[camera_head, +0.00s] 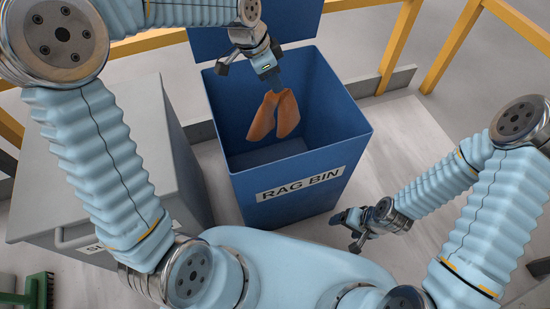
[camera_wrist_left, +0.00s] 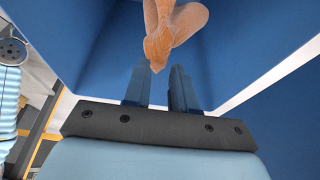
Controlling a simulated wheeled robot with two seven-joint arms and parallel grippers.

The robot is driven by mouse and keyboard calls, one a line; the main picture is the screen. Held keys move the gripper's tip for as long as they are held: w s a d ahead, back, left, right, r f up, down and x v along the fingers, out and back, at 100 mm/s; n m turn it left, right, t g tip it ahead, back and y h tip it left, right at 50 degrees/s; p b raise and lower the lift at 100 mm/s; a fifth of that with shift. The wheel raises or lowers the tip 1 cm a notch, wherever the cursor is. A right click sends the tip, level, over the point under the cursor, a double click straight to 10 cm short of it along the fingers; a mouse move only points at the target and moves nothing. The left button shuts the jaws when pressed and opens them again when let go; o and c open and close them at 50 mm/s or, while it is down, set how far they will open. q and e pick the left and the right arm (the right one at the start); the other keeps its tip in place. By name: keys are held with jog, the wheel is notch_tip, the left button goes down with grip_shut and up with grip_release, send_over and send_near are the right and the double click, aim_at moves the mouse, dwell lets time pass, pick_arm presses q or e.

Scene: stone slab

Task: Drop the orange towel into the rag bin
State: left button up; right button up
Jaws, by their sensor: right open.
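The orange towel (camera_head: 287,114) is in the air over the open top of the blue rag bin (camera_head: 300,186), hanging in two folds just below my left gripper (camera_head: 276,83). In the left wrist view the towel (camera_wrist_left: 174,25) is at and beyond the fingertips of my left gripper (camera_wrist_left: 160,72). A narrow gap shows between these fingers, and I cannot tell whether they still grip the cloth. My right gripper (camera_head: 349,228) is open and empty, low to the right of the bin.
The bin's lid (camera_head: 310,18) stands raised at the back. A grey box with a handle (camera_head: 100,165) stands left of the bin. Yellow rails (camera_head: 400,45) run behind. A green brush (camera_head: 38,290) is at the lower left. The floor right of the bin is clear.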

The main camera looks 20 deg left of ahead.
pick_arm(q)
jog(key=shift+o, duration=0.7)
jog(key=o, duration=0.5)
jog(key=shift+o, duration=0.5)
jog(key=o, duration=0.6)
notch_tip(320, 180, up, 6)
jog(key=a+g+y+p, duration=0.1)
jog(key=p, duration=0.7)
jog(key=shift+s+y, duration=0.35)
jog(key=shift+y, duration=0.05)
pick_arm(e)
notch_tip(320, 180, up, 8)
jog(key=a, duration=0.2)
jog(key=shift+s+r, duration=0.2)
jog(key=shift+s, duration=0.2)
pick_arm(q)
jog(key=shift+f, duration=0.1)
